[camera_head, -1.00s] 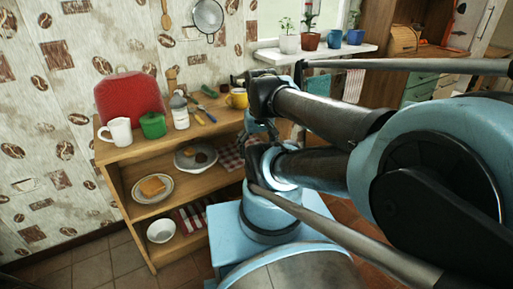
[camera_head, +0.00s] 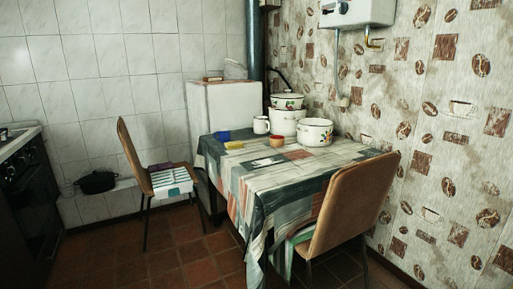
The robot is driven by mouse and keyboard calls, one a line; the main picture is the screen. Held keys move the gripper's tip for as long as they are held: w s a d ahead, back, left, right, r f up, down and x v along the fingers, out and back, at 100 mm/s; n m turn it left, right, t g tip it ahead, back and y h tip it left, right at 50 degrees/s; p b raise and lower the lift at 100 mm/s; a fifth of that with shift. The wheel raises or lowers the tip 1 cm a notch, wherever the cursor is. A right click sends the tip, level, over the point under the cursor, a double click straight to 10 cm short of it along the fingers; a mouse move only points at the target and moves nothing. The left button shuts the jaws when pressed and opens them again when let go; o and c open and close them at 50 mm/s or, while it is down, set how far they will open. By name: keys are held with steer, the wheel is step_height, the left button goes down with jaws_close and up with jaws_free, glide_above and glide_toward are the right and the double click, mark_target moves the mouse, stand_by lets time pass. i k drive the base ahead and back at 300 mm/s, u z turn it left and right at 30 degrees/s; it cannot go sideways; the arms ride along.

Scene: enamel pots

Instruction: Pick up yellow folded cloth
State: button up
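A small flat yellow thing (camera_head: 234,145) lies on the far left part of the table (camera_head: 300,175). It looks like the yellow folded cloth, but it is too small to be sure. A blue thing (camera_head: 222,135) lies just behind it. My gripper is not in view.
Enamel pots (camera_head: 315,132), a white mug (camera_head: 261,125) and a small reddish-brown cup (camera_head: 277,141) stand on the table. One chair (camera_head: 350,210) is at its near right side, another (camera_head: 140,165) at the left. A black pot (camera_head: 97,182) sits by the stove (camera_head: 25,170). Tiled floor (camera_head: 170,255) lies open in front.

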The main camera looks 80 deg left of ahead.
mark_target(236, 144)
steer(key=u, duration=3.3)
steer(key=i, duration=0.4)
steer(key=u, duration=0.9)
steer(key=i, duration=1.15)
steer(key=u, duration=0.45)
steer(key=i, duration=1.25)
steer(key=z, duration=0.3)
